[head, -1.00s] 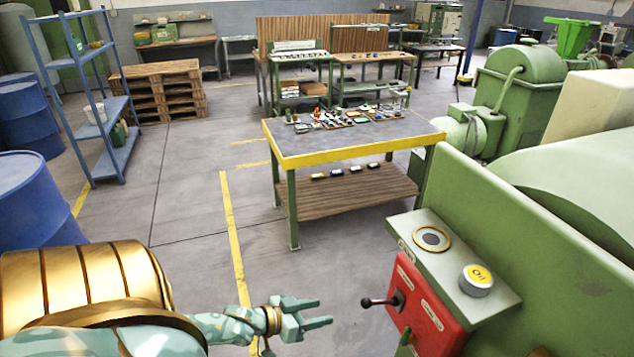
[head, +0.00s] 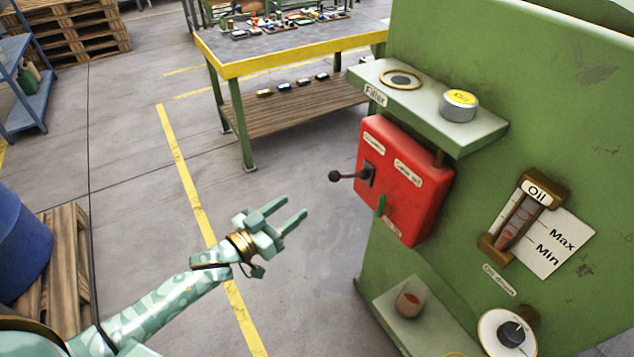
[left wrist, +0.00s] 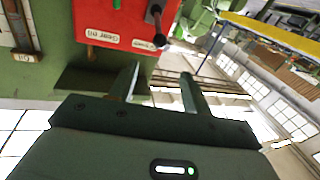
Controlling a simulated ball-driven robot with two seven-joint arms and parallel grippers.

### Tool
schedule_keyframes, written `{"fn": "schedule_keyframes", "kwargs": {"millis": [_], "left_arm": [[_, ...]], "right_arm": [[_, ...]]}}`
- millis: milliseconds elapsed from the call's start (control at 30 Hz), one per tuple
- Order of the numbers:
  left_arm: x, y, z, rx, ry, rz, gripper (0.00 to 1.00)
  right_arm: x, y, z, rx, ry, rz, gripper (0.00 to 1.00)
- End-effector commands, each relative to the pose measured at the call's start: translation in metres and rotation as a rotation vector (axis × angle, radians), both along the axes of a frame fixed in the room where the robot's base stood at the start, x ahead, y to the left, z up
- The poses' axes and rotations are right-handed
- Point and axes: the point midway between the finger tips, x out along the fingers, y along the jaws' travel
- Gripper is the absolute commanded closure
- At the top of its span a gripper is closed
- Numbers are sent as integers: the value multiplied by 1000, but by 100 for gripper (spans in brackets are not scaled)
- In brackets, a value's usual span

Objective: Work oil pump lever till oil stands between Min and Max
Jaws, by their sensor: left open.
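A red box (head: 405,190) is fixed to the green machine. A lever with a black knob (head: 335,176) sticks out from its left side; the knob also shows in the left wrist view (left wrist: 160,40). A small green handle (head: 381,205) sits lower on the box. The oil gauge (head: 520,215) is a brown-framed tube beside a white card (head: 560,243) marked Max and Min. Reddish fluid shows low in the tube; its exact level is hard to read. My left gripper (head: 294,207) is open and empty, left of and below the knob, apart from it. My right gripper is out of view.
A shelf (head: 430,105) with an oil can lid (head: 459,105) juts out above the box. A workbench (head: 290,62) stands behind. Floor around my gripper is clear.

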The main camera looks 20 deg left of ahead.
Motion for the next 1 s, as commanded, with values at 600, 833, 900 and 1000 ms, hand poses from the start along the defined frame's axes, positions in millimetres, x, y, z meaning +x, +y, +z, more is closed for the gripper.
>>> {"fn": "schedule_keyframes", "kwargs": {"millis": [600,833,900,1000], "left_arm": [[125,-53,-2,0,1,1,52],[138,-59,-1,1,2,0,52],[139,-60,-1,1,2,0,52],[139,-60,0,0,2,0,52]], "right_arm": [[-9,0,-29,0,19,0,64],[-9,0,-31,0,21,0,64],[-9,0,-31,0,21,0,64],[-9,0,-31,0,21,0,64]]}}
